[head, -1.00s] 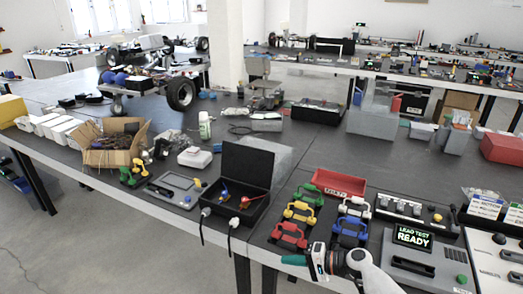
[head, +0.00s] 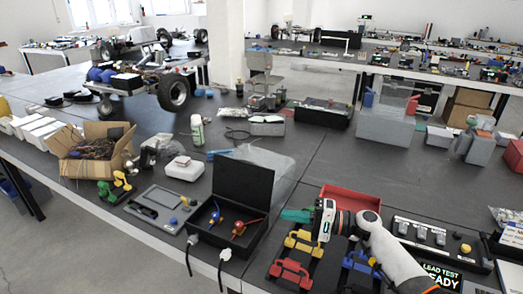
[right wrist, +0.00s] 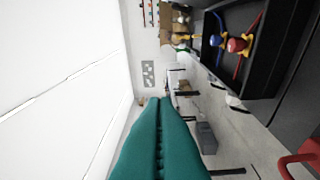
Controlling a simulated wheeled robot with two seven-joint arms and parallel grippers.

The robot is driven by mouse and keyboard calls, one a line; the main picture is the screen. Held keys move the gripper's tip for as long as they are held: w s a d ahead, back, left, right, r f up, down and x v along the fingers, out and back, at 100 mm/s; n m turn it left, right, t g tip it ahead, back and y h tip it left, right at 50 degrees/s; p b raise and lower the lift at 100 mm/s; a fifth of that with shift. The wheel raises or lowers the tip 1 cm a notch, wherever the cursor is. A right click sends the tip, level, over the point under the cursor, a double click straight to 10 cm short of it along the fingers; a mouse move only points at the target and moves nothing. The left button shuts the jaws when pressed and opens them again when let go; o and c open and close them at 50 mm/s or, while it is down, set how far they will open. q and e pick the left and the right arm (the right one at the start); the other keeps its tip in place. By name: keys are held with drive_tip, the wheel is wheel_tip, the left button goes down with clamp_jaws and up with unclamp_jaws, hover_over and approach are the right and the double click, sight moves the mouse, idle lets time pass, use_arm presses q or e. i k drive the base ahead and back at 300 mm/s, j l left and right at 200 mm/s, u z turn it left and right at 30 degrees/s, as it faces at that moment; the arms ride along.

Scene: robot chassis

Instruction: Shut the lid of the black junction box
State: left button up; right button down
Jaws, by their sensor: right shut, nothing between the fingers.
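The black junction box (head: 262,240) stands near the table's front edge with its lid (head: 243,188) open and upright at the back. A red and a blue connector piece lie inside it, and two cables hang from its front. My right gripper (head: 284,214), with teal fingers, is shut and empty. It is just right of the lid in the head view, apart from the box as far as I can tell. In the right wrist view the shut fingers (right wrist: 160,130) show below, and the open box (right wrist: 262,82) is at upper right. My left gripper is not in view.
A red tray (head: 350,202) and yellow, red and blue handled pieces lie right of the box. A clear plastic bag (head: 275,165) lies behind the lid. A grey panel (head: 160,208) and a cardboard box (head: 95,155) are to the left.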

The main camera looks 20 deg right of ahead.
sight(248, 184)
drive_tip(key=i+l, duration=0.55)
drive_tip(key=i, duration=0.25)
